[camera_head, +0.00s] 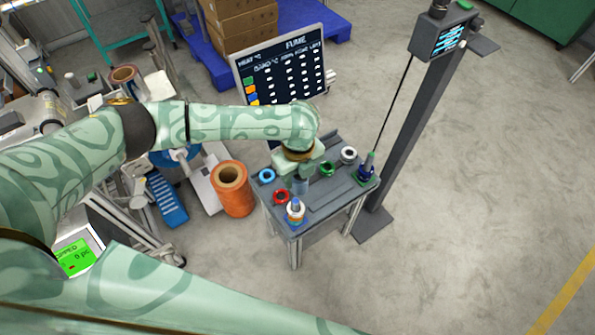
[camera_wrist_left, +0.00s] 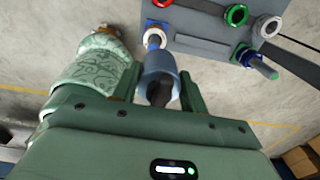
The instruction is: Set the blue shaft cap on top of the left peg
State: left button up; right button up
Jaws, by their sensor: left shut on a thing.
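My left gripper (camera_head: 301,180) is shut on a slate-blue hollow cylinder, the blue shaft cap (camera_head: 300,187). It holds the cap above the small grey table, behind the left peg in the head view. In the left wrist view the cap (camera_wrist_left: 159,72) sits between the two fingers of the gripper (camera_wrist_left: 160,92). The left peg (camera_head: 295,203) stands at the table's near corner, with a blue top and white and orange rings around it. The left peg (camera_wrist_left: 153,40) also shows just beyond the cap in the left wrist view, apparently partly hidden by it. My right gripper is out of view.
On the grey table (camera_head: 323,203) lie a blue ring (camera_head: 267,175), a red ring (camera_head: 281,196), a green ring (camera_head: 327,168) and a white ring (camera_head: 348,155). The other peg (camera_head: 367,168) stands at the right corner. A dark post (camera_head: 412,125) rises just beyond.

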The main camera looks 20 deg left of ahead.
pick_arm(q)
jog(key=shift+s+a+f, duration=0.25)
jog(key=shift+s+a, duration=0.15)
jog(key=shift+s, duration=0.1)
notch_tip(320, 180, down, 3)
jog(key=b, duration=0.3)
jog(key=shift+f+b, duration=0.2)
jog(key=shift+b, duration=0.1)
jog(key=shift+f+b, duration=0.65)
jog(key=shift+b, duration=0.1)
jog(key=shift+d, duration=0.1)
jog(key=shift+r, duration=0.1)
jog(key=shift+p, duration=0.5)
